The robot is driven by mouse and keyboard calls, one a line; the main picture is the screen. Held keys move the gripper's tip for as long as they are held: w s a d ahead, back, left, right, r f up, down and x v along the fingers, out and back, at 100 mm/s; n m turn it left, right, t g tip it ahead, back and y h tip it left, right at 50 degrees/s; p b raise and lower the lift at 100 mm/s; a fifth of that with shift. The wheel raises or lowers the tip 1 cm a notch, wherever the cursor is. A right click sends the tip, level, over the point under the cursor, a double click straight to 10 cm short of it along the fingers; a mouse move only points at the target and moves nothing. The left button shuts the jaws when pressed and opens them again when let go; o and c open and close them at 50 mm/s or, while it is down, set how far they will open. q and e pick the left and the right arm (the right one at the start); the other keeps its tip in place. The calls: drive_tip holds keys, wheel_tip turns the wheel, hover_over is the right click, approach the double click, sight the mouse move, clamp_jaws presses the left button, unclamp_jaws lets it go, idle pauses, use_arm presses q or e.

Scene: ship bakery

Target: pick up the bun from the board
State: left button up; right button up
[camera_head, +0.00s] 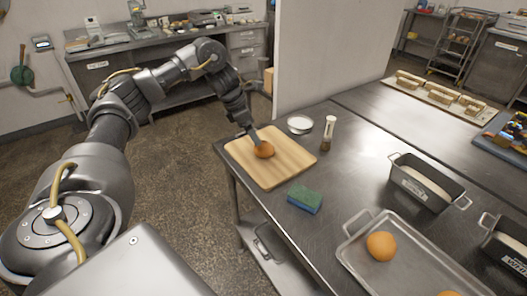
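A round orange-brown bun (265,151) sits on the wooden board (285,169) at the left corner of the steel table. My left arm reaches over from the left, and my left gripper (258,142) points down at the bun, its fingertips at the bun's upper left side. The gripper is small here and partly overlaps the bun, so I cannot tell whether it is open or shut on it. The bun appears to rest on the board. My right gripper is not in view.
Close to the board are a green-blue sponge (305,199), a shaker (329,133) and a round white-topped container (300,124). A metal tray (363,246) with another bun (381,246) and a loaf tin (421,188) stand to the right. A wall panel (325,60) rises behind the board.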

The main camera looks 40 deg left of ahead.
sight(261, 146)
use_arm(q)
drive_tip(key=x, duration=0.4)
drive_tip(key=shift+w+a, duration=0.1)
drive_tip(key=shift+f, duration=0.2)
drive_tip(key=p+x, duration=0.1)
drive_tip(key=x, duration=0.3)
drive_tip(key=shift+w+f+p, duration=0.15)
drive_tip(key=shift+f+p, duration=0.2)
drive_tip(key=c, duration=1.1)
drive_tip(key=shift+r, duration=0.1)
